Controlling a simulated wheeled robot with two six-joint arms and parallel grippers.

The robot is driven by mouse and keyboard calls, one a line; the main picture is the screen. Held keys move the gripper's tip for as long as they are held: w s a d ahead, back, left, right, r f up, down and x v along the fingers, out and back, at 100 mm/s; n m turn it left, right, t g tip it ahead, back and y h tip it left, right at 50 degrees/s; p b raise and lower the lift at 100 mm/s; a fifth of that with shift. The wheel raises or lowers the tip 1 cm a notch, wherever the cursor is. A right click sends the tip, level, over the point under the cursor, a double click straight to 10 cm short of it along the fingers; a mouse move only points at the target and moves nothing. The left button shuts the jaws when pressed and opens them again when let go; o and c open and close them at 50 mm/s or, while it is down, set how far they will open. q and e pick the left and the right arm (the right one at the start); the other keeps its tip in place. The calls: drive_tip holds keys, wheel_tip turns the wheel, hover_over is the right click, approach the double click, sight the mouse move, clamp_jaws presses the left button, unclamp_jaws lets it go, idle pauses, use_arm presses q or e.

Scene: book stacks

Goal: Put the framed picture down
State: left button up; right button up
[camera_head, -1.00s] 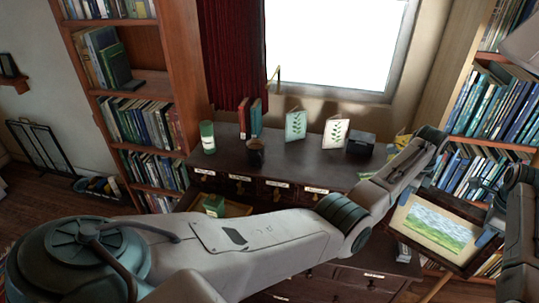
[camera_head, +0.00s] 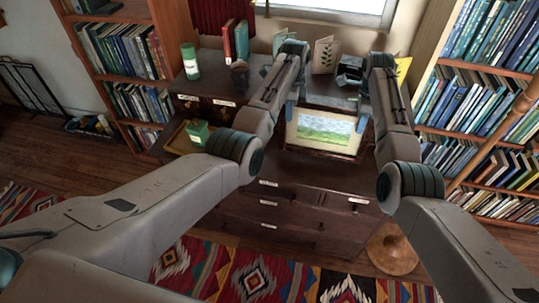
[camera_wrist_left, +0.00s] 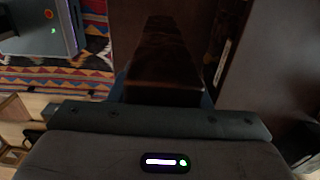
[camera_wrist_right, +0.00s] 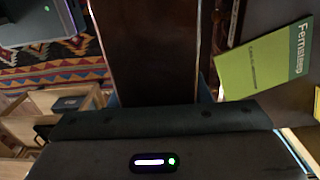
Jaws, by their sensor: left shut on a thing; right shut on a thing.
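The framed picture (camera_head: 325,133), a green and blue landscape with a pale mat and dark frame, stands roughly upright, facing me, at the dresser. My left gripper (camera_head: 291,113) is shut on its left side and my right gripper (camera_head: 364,112) on its right side. Dark frame wood fills the jaws in the left wrist view (camera_wrist_left: 163,60) and the right wrist view (camera_wrist_right: 155,55). I cannot tell whether its lower edge touches the dresser (camera_head: 275,174). The gripper fingertips are mostly hidden by the arms and frame.
On the dresser top stand a green candle (camera_head: 190,61), upright books (camera_head: 236,40), a dark mug (camera_head: 239,75), a leaf card (camera_head: 325,55) and a dark box (camera_head: 350,70). An open drawer at left holds a green box (camera_head: 198,132). Bookshelves flank both sides.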

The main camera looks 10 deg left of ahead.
use_arm(q)
drive_tip(key=shift+s+a+f, duration=0.1)
drive_tip(key=shift+a, duration=0.2)
use_arm(e)
drive_tip(key=shift+a+f, duration=0.15)
drive_tip(key=shift+a, duration=0.2)
use_arm(q)
drive_tip(key=shift+f, duration=0.2)
use_arm(e)
drive_tip(key=shift+f, duration=0.15)
